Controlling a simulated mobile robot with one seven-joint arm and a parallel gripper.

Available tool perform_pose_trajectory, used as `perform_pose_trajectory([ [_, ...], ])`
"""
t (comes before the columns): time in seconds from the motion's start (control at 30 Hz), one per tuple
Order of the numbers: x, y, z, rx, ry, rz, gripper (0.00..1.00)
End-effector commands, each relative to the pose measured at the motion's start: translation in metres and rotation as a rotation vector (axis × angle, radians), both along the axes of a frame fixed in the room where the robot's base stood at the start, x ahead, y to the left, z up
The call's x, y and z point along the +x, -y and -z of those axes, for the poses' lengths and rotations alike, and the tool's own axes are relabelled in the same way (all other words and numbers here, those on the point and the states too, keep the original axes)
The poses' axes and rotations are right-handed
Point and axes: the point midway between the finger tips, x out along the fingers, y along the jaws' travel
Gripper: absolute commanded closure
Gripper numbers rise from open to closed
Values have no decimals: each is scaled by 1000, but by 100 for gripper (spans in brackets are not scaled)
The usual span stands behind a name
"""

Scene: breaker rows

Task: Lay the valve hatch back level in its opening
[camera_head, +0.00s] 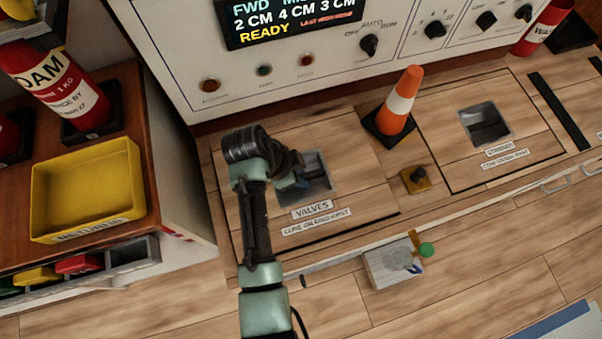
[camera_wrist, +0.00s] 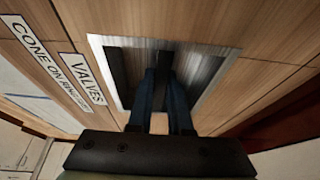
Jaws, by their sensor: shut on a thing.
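The valve hatch (camera_head: 355,150) is a wooden panel with a "VALVES" label (camera_head: 313,208) and a second label below it. A dark line shows along its front edge; I cannot tell whether it lies fully level. A metal-rimmed recessed grip (camera_head: 318,163) is set in the hatch. My gripper (camera_head: 308,180) reaches into this recess. In the wrist view, the fingers of my gripper (camera_wrist: 160,78) are close together inside the recess (camera_wrist: 213,65), shut on its dark handle bar, which they mostly hide. My arm covers the hatch's left part in the head view.
An orange and white cone (camera_head: 400,100) stands on the floor right of the hatch. A second hatch labelled "STRAINER" (camera_head: 515,125) lies farther right, with a small yellow block (camera_head: 415,180) between. The control panel (camera_head: 180,45) rises behind. A yellow tray (camera_head: 88,185) sits at left.

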Motion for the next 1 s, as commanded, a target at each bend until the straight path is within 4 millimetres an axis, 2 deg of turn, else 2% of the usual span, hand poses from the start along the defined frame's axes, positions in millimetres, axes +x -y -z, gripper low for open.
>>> perform_pose_trajectory([
  [0.57, 2, 0, 16, 0, 7, 0, 100],
  [0.6, 2, 0, 15, 0, 7, 0, 77],
  [0.77, 1, 0, 15, 0, 5, 0, 48],
  [1.0, -1, 0, 19, 1, -4, 1, 48],
])
